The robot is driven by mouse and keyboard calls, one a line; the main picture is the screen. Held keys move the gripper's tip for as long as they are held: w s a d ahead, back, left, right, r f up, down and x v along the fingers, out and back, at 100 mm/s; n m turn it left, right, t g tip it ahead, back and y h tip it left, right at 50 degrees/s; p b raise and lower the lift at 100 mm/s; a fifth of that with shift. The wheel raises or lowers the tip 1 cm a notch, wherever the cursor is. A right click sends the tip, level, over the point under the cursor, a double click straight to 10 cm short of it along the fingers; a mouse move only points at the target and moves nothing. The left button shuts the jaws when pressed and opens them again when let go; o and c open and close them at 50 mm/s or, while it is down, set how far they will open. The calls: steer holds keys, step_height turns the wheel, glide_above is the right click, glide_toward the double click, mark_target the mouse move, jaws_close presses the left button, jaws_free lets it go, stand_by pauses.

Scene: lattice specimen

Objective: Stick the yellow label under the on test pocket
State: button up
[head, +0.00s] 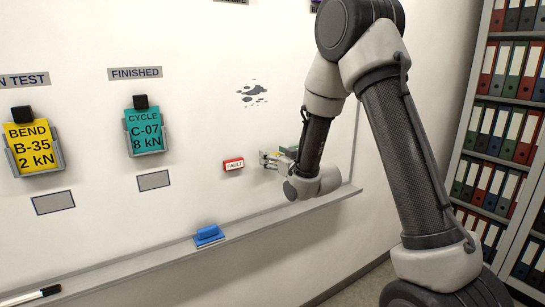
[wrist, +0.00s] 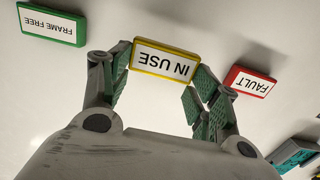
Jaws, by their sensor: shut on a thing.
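The yellow-edged label reading IN USE (wrist: 166,60) sits between the fingertips of my gripper (wrist: 160,76) in the wrist view, upside down there. My gripper (head: 272,160) is shut on it, close to the whiteboard; I cannot tell whether the label touches the board. The on test sign (head: 24,80) is cut off at the left edge. Its pocket (head: 58,155) holds a yellow card (head: 33,145) reading BEND B-35 2 kN. A grey outlined rectangle (head: 53,202) lies below that pocket and looks bare.
A red FAULT label (head: 233,164) is beside my gripper; it also shows in the wrist view (wrist: 250,83), with a green FRAME FREE label (wrist: 52,24). The finished pocket (head: 164,140) holds a teal card. A blue eraser (head: 208,235) and marker (head: 30,295) lie on the ledge (head: 130,267).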

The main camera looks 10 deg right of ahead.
steer(key=v, duration=0.4)
steer(key=shift+s+d+f, duration=0.1)
steer(key=shift+s+d, duration=0.05)
steer(key=shift+s, duration=0.25)
steer(key=shift+f, duration=0.1)
